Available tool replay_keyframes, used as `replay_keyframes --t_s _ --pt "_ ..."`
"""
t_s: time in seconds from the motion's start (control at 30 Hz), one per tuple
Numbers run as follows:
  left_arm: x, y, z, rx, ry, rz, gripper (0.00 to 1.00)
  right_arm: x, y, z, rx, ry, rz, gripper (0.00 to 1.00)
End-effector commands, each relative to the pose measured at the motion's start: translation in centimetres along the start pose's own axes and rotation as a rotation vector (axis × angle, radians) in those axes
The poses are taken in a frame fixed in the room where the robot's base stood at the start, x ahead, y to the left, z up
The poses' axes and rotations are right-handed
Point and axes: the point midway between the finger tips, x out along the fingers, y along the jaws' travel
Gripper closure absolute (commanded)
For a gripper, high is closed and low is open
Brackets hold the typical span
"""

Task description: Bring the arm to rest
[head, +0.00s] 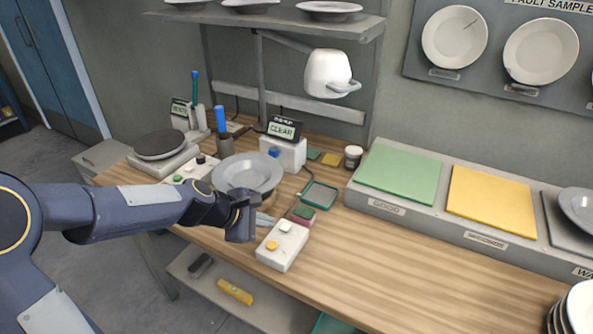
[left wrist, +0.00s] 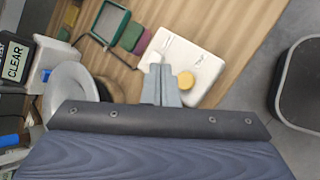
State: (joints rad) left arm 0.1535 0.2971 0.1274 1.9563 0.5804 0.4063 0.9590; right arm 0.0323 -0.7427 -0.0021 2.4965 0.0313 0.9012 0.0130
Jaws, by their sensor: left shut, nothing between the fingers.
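My left arm reaches in from the left over the bench in the head view. Its gripper (head: 264,219) is shut and empty, just left of a white control box (head: 285,252) with a yellow button and a pale button. In the left wrist view the closed fingertips (left wrist: 163,82) overlap the near side of that box (left wrist: 195,62), close to its yellow button (left wrist: 186,80). Whether they touch it I cannot tell. A grey plate (head: 247,172) sits behind the gripper, on a support mostly hidden by it. My right gripper is in neither view.
A display reading CLEAR (head: 285,129) stands behind the plate. A green-rimmed tray (head: 319,195) lies right of it. Green (head: 399,173) and yellow (head: 491,199) pads lie on the raised ledge. A white jug-like fixture (head: 328,73) hangs above. The wooden bench (head: 400,270) is clear at front right.

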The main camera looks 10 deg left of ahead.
Motion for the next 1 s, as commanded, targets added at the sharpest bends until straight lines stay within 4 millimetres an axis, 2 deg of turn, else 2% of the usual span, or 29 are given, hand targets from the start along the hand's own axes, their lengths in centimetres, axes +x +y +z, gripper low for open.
replay_keyframes --t_s 0.13,0.27,0.4,0.5,0.6,0.7,0.8,1.0 --pt "-1.1 -0.3 0.4 0.054 0.002 -0.001 1.00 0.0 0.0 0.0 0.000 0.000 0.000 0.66" --pt "-5.0 -1.9 1.5 0.267 0.015 -0.008 1.00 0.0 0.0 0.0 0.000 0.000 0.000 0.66" --pt "-10.8 -6.2 2.7 0.633 0.044 -0.043 1.00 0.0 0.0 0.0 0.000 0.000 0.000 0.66" --pt "-14.2 -10.1 3.0 0.891 0.069 -0.083 1.00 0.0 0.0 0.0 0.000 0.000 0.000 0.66" --pt "-16.6 -13.8 2.7 1.114 0.093 -0.127 1.00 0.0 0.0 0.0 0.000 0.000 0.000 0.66" --pt "-18.0 -16.9 2.3 1.286 0.110 -0.169 1.00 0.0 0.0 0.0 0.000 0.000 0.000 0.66" --pt "-18.8 -18.9 1.9 1.399 0.121 -0.201 1.00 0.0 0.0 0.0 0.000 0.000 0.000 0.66" --pt "-19.1 -20.3 1.6 1.474 0.125 -0.227 1.00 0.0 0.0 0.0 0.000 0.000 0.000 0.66"
